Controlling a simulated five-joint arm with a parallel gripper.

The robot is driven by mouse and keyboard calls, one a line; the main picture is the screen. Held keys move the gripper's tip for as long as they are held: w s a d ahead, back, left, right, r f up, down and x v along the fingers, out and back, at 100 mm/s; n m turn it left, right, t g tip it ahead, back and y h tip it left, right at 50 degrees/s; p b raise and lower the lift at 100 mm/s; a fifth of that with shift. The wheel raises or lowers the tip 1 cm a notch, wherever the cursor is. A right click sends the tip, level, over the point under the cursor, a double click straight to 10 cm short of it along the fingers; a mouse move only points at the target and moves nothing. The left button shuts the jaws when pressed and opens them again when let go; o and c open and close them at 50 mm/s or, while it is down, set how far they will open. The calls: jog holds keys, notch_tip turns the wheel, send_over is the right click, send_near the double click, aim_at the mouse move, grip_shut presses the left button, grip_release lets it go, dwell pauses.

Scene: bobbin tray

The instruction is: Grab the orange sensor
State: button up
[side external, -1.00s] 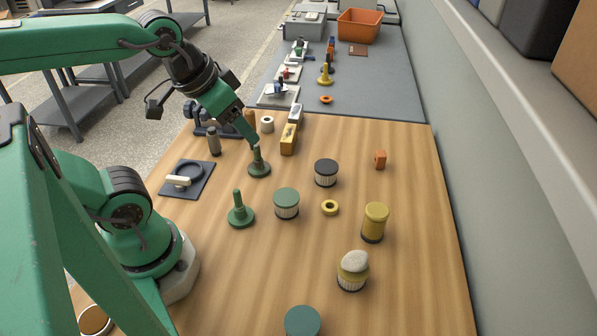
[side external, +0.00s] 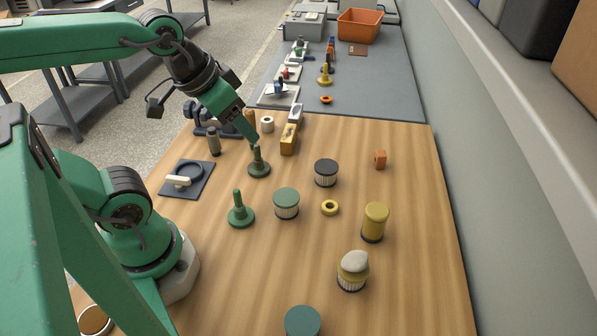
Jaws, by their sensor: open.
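A small orange block (side external: 380,159), which looks like the orange sensor, stands upright on the wooden table near its right side, with clear wood around it. My gripper (side external: 254,142) is open and points down at the left, well away from the orange block. Its tips are at the top of a dark green peg on a round base (side external: 259,168); I cannot tell whether they touch it.
A black-topped jar (side external: 326,173), a green-topped jar (side external: 286,203), a yellow ring (side external: 330,207) and a yellow cylinder (side external: 374,222) stand between and in front. A yellow block (side external: 289,139) lies right of my gripper. A grey mat (side external: 385,95) holds other items behind.

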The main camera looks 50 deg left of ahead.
jog(key=w, duration=0.1)
jog(key=m+g, duration=0.6)
jog(key=m, duration=0.1)
send_over(379, 153)
notch_tip(379, 153, down, 16)
jog(key=shift+s+r, duration=0.1)
jog(key=shift+s, duration=0.05)
jog(key=shift+f, duration=0.4)
jog(key=shift+f, duration=0.1)
jog(key=shift+f, duration=1.2)
